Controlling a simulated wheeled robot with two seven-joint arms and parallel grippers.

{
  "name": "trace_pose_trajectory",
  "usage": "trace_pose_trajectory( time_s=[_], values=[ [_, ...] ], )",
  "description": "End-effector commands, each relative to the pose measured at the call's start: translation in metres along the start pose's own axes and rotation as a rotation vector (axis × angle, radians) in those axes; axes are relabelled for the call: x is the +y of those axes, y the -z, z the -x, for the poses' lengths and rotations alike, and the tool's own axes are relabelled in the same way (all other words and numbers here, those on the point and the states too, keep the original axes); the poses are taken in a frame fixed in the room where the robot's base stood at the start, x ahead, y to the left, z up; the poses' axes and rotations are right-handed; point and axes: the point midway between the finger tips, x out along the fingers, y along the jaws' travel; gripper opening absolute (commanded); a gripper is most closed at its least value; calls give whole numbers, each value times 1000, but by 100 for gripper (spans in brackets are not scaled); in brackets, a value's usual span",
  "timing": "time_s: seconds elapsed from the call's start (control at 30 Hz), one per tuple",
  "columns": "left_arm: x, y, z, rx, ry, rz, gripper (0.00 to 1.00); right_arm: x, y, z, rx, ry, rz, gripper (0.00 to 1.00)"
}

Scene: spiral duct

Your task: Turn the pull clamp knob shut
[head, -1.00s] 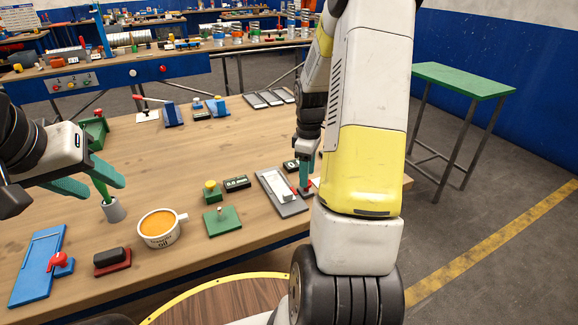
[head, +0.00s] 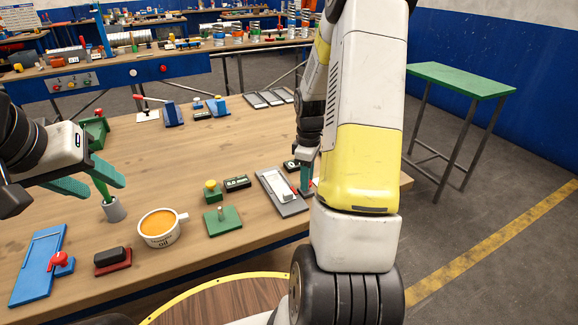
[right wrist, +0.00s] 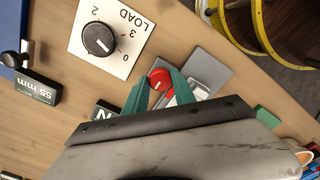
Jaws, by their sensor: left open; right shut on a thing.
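The red pull clamp knob (right wrist: 160,79) sits between the teal fingers of my right gripper (right wrist: 158,88) in the right wrist view, and the gripper is shut on it. In the head view that gripper (head: 306,180) is beside the grey clamp plate (head: 291,205) with its white block (head: 282,188); my own arm hides part of this spot. The plate also shows in the right wrist view (right wrist: 205,68).
A white LOAD dial (right wrist: 125,58) with a black knob lies close to my right gripper. A mug of orange liquid (head: 158,228), a green block with a pin (head: 222,221) and a blue fixture (head: 38,265) stand near the front. The middle of the table (head: 200,150) is clear.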

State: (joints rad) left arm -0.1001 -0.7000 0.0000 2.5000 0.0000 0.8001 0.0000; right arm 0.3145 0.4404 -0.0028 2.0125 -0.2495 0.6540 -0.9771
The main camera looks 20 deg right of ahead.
Motion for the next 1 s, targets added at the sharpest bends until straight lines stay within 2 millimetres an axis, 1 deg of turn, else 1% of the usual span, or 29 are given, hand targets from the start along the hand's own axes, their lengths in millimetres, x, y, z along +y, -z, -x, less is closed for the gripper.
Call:
trace_pose_trajectory(
  time_s=[0.17, 0.37, 1.0],
  values=[
    [0, 0, 0, 0, 0, 0, 45, 0, 0, 0, 0, -1, -47, 0],
    [0, 0, 0, 0, 0, 0, 45, 0, 0, 1, 0, -1, -169, 0],
    [0, 0, 0, 0, 0, 0, 45, 0, 0, 1, 1, -1, -767, 0]
  ],
)
